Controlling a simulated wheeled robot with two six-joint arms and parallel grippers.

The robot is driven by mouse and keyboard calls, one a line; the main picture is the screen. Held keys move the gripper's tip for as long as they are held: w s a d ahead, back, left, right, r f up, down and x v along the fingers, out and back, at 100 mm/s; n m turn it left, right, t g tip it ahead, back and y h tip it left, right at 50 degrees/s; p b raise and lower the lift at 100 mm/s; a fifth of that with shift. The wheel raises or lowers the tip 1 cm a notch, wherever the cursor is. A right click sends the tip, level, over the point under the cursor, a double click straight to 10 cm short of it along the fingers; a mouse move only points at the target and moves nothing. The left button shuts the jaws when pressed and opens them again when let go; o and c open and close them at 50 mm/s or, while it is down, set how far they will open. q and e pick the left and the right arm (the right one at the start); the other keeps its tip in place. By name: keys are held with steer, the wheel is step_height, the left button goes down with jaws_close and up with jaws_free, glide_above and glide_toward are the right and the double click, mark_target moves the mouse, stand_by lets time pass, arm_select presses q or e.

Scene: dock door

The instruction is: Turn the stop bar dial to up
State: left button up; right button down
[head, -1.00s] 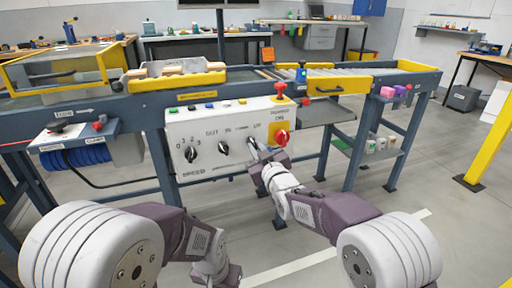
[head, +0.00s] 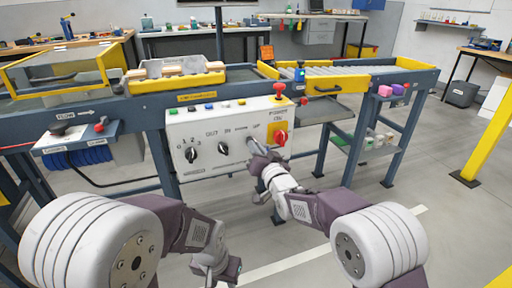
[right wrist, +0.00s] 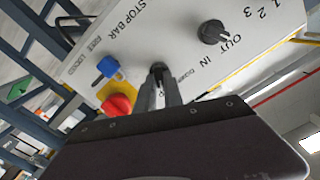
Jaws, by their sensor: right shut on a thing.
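The stop bar dial (right wrist: 157,68) is a small dark knob on the white control panel (head: 208,164), with STOP BAR lettering beside it in the right wrist view. My right gripper (right wrist: 160,88) is shut on this dial, its fingers reaching to the panel face. In the head view my right gripper (head: 252,143) covers most of the dial, so its exact pointing is unclear. My left gripper (head: 231,271) hangs low near the bottom edge, away from the panel; its fingers cannot be made out.
The direction dial (head: 223,148) and speed dial (head: 191,154) are left of the stop bar dial. A red switch (head: 281,138) on a yellow plate is close on the right. A red mushroom button (head: 279,88) stands above. A blue knob (right wrist: 108,66) is near the gripper.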

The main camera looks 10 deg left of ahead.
steer(key=shift+f+m, duration=0.1)
steer(key=shift+m, duration=0.3)
steer(key=c, duration=1.5)
jaws_free()
steer(key=shift+o, duration=0.2)
steer(key=p+v, duration=0.1)
steer(key=v, duration=0.8)
